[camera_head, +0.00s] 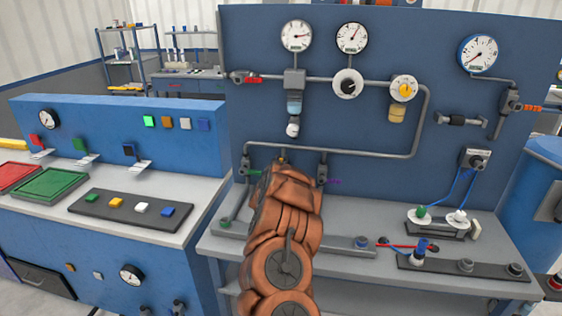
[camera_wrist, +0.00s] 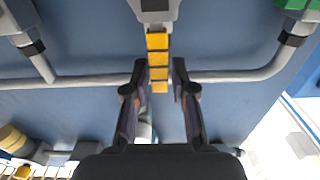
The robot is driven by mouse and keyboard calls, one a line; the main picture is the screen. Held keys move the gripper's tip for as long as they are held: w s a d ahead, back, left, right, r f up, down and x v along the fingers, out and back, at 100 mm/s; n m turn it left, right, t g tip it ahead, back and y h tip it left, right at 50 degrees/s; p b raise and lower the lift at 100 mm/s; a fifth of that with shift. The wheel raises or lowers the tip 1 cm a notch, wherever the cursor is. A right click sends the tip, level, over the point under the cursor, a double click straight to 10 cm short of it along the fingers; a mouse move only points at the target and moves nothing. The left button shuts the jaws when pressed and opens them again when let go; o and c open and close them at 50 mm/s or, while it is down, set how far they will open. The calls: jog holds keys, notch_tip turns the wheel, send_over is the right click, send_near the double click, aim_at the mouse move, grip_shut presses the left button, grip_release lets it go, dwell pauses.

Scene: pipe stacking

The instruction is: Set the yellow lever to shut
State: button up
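The yellow lever (camera_wrist: 158,62) shows in the wrist view as a segmented yellow handle extending down the picture from a grey valve body (camera_wrist: 154,8). My gripper (camera_wrist: 160,72) has its two dark fingers on either side of the lever's lower part. The fingers are apart, with a visible gap on the right side; the left finger is close to the lever, and I cannot tell whether it touches. In the head view my copper-coloured arm covers the gripper and most of this lever; only a small yellow bit (camera_head: 283,154) shows above the arm.
A green lever (camera_head: 250,172) and a purple lever (camera_head: 333,181) flank my arm on neighbouring valves. A grey pipe (camera_head: 350,152) runs along the blue panel (camera_head: 385,120). The grey bench (camera_head: 350,222) below holds fittings and connectors. A blue console (camera_head: 110,130) stands at left.

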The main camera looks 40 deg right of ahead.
grip_shut()
jog(key=shift+f+b, duration=0.1)
jog(key=shift+b, duration=0.25)
